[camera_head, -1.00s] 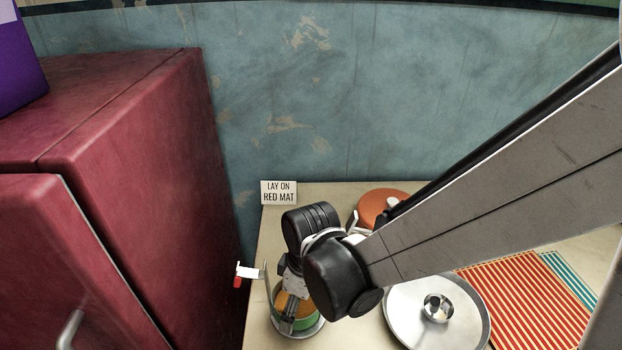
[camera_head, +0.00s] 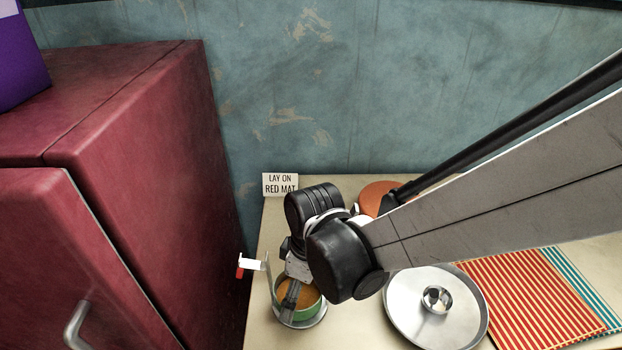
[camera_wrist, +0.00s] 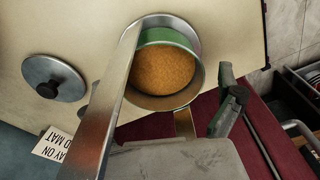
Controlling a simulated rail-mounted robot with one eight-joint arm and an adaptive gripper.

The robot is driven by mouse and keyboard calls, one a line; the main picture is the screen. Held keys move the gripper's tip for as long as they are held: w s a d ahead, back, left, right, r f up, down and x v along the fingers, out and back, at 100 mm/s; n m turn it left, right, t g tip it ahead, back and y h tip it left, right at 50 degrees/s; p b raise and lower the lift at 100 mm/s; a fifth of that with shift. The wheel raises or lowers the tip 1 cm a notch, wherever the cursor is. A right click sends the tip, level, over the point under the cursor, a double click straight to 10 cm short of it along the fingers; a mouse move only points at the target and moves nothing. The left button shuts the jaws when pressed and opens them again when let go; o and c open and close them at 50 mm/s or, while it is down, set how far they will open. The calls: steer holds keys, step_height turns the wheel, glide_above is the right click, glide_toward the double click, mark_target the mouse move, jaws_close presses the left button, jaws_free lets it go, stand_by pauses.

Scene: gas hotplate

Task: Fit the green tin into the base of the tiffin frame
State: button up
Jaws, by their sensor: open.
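The green tin (camera_head: 310,311), filled with something orange-brown, stands upright at the counter's front left. It sits over the round metal base (camera_head: 318,322) of the tiffin frame. I cannot tell whether it is fully seated. The frame's upright (camera_head: 270,277) rises at the tin's left, with a white and red piece at its top. In the wrist view the upright is a long metal strip (camera_wrist: 112,100) crossing beside the tin (camera_wrist: 165,38). My gripper (camera_head: 288,304) is open at the tin, fingers pointing down. One finger shows right of the tin in the wrist view; the other is hidden.
A dark red cabinet (camera_head: 130,150) stands close on the left. A wide metal dish (camera_head: 405,320) and a red striped mat (camera_head: 525,300) lie to the right. An orange pot (camera_head: 376,197) and a sign (camera_head: 280,184) are behind. A black-knobbed lid (camera_wrist: 54,78) shows in the wrist view.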

mark_target(306, 301)
step_height(306, 301, up, 10)
steer(key=d+p, duration=0.1)
steer(key=p, duration=0.1)
steer(key=shift+s+f, duration=0.15)
steer(key=shift+f, duration=0.1)
